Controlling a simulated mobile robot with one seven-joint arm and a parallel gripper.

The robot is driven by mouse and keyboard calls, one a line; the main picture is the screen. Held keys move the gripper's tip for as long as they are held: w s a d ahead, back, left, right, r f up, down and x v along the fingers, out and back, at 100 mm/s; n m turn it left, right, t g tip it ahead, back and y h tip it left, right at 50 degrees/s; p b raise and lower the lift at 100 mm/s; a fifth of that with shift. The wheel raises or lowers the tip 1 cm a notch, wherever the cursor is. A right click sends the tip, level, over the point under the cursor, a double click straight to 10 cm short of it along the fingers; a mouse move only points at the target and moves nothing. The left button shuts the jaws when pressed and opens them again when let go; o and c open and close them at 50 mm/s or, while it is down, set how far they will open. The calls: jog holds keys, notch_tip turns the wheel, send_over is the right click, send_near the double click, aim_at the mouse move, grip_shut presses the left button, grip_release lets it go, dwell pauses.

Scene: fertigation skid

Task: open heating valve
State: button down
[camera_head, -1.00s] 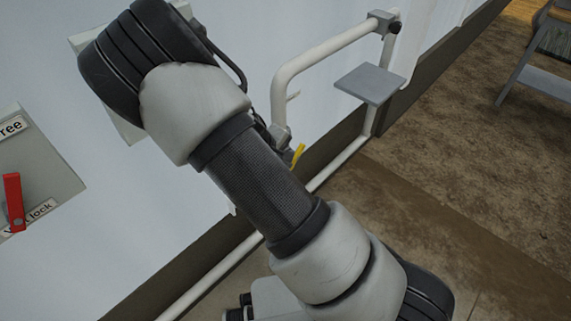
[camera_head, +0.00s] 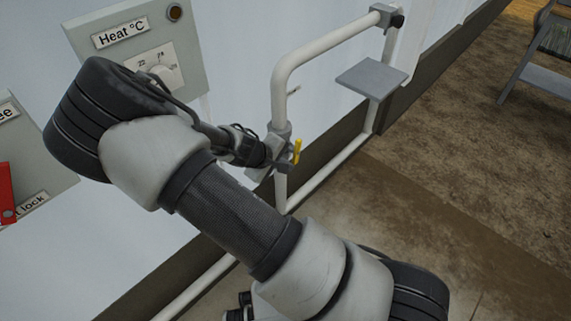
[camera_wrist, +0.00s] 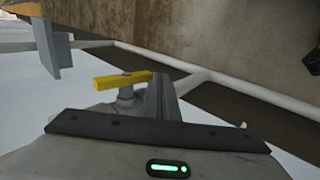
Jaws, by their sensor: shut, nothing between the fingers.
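The valve's yellow handle (camera_head: 297,151) stands roughly upright in the head view, on a grey fitting (camera_head: 281,131) of the white pipe (camera_head: 279,95). In the wrist view the same yellow handle (camera_wrist: 122,80) lies nearly level across the picture, above a grey valve body. My gripper (camera_head: 281,166) is shut and empty, close beside the handle on its left in the head view. In the wrist view my gripper (camera_wrist: 160,97) reaches up just right of the handle's end. I cannot tell whether it touches the handle.
A Heat °C panel (camera_head: 118,60) with a dial is on the white wall at upper left. A panel with a red lever (camera_head: 6,190) is at the left edge. A grey plate (camera_head: 371,79) sticks out near the pipe at right.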

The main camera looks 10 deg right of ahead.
jog(key=shift+d+f, duration=0.15)
jog(key=shift+f, duration=0.15)
dwell(0.8)
